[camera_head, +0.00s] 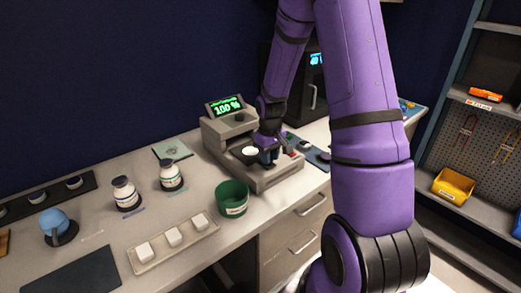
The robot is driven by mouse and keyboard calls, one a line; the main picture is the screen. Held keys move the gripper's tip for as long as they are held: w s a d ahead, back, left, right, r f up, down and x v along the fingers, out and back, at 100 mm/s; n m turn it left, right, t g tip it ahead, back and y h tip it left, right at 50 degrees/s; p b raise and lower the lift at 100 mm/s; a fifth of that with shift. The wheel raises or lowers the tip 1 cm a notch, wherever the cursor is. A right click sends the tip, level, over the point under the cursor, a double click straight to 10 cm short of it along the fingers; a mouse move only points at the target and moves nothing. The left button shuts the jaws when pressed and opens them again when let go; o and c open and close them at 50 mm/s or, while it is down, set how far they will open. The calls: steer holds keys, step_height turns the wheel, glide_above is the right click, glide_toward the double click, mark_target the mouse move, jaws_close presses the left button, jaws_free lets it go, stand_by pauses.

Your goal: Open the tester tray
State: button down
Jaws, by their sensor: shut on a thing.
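The grey tester (218,136) stands on the bench and its screen shows a green 100 %. A low grey base reaches forward from it. On this base the tester tray (236,154) shows as a dark part, with a round white piece (249,150) on it. My gripper (268,157) points down just right of the white piece and is shut on the tray's front part. The exact grip is small and partly hidden by the gripper. I cannot tell how far the tray stands out.
A green cup (232,198) stands close in front left of the tester. Two labelled jars (171,176), a blue round object (54,222) and a rack of white cubes (172,243) are further left. A dark strip with coloured buttons (305,150) lies to the right.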

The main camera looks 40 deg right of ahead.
steer(key=shift+s, duration=0.1)
steer(key=c, duration=0.8)
jaws_free()
steer(key=shift+c, duration=0.2)
steer(key=shift+r, duration=0.1)
step_height(320, 180, up, 11)
